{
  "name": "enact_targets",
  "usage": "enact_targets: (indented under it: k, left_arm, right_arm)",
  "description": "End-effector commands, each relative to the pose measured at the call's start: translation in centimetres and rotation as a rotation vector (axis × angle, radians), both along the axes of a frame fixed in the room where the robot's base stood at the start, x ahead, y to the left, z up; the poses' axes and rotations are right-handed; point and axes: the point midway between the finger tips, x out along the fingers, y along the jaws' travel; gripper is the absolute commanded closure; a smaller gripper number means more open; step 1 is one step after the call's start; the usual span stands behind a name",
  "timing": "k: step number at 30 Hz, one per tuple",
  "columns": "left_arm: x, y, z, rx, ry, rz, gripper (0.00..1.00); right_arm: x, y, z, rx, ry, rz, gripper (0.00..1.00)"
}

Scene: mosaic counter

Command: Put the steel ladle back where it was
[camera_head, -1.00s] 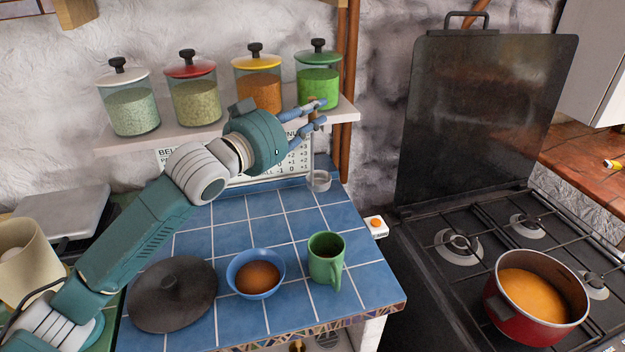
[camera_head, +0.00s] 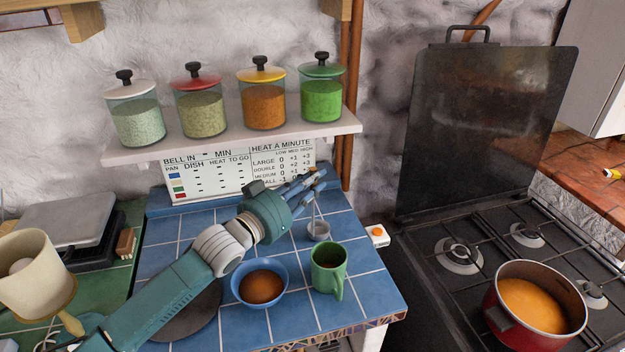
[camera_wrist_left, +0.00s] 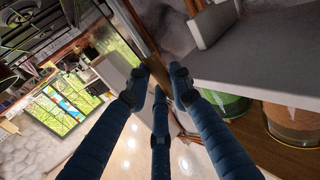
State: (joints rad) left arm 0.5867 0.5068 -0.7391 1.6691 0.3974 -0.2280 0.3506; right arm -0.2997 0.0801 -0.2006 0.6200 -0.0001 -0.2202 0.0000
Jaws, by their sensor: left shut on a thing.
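The steel ladle (camera_head: 319,230) hangs below my left gripper (camera_head: 312,186) at the right back part of the blue tiled counter. Its small bowl is low, close to the tiles; I cannot tell whether it touches them. Its thin stem runs up into the fingers, roughly upright. My left gripper is shut on the ladle's upper end, which the fingers mostly hide in the head view. In the left wrist view the fingers (camera_wrist_left: 165,82) close together around a brownish part of the handle. My right gripper is not in view.
A green mug (camera_head: 328,270) and a blue bowl (camera_head: 243,290) stand in front of the ladle. A dark lid (camera_head: 190,318) lies partly under my arm. A chart board (camera_head: 225,178) stands behind, below a shelf (camera_head: 160,148) with jars. A red pot (camera_head: 512,325) is on the stove.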

Motion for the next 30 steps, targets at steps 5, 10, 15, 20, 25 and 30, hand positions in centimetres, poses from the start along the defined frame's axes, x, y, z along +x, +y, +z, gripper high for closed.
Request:
enact_targets:
  k: [5, 10, 15, 20, 25, 30]
  left_arm:
    - [0.0, 0.0, -0.1, -0.002, -0.002, 0.0, 1.0]
    - [0.0, 0.0, -0.3, 0.0, 0.0, 0.0, 0.6]
    - [0.0, 0.0, -0.3, 0.0, 0.0, 0.0, 0.6]
    - [0.0, 0.0, 0.2, -0.001, -0.001, 0.0, 0.6]
    - [-1.8, 1.4, -0.3, 0.001, 0.001, 0.001, 0.6]
    - [-4.9, 3.6, -0.3, 0.003, 0.0, 0.0, 0.6]
  right_arm:
    - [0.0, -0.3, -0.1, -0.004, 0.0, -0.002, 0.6]
    - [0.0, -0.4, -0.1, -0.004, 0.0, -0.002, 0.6]
    - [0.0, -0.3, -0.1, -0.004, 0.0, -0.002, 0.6]
    - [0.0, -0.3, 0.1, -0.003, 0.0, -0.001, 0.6]
    - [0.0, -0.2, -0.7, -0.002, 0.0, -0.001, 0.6]
    - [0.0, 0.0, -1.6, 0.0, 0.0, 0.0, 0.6]
